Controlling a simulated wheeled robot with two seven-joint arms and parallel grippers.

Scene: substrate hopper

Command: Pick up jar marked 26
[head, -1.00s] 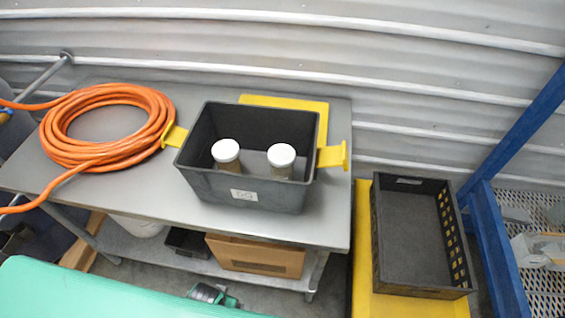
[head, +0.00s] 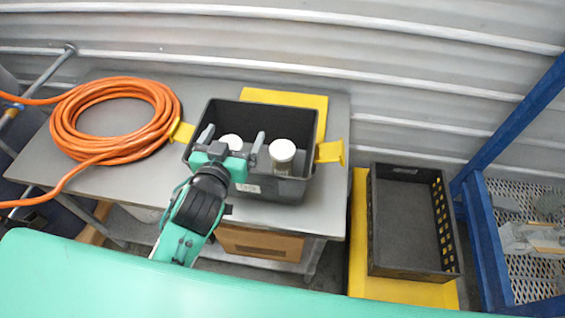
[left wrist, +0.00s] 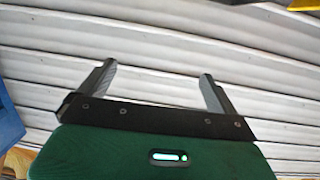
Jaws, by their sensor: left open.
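Two white-lidded jars stand in the dark grey bin (head: 313,175) on the metal table. The right jar (head: 282,157) shows its lid and part of its side. The left jar (head: 232,142) is mostly hidden behind my gripper. I cannot read the number 26 on either jar. My left gripper (head: 230,138) is open over the near part of the bin, its fingers pointing to the back wall and apart around the line of sight to the left jar. In the left wrist view its open fingers (left wrist: 158,85) have only the corrugated wall between them. My right gripper is not in view.
The bin has yellow handles on both sides, and a yellow board (head: 285,98) lies behind it. A coiled orange hose (head: 70,135) lies on the table (head: 110,190) at left. An empty black crate (head: 410,225) stands right, by a blue frame (head: 490,235).

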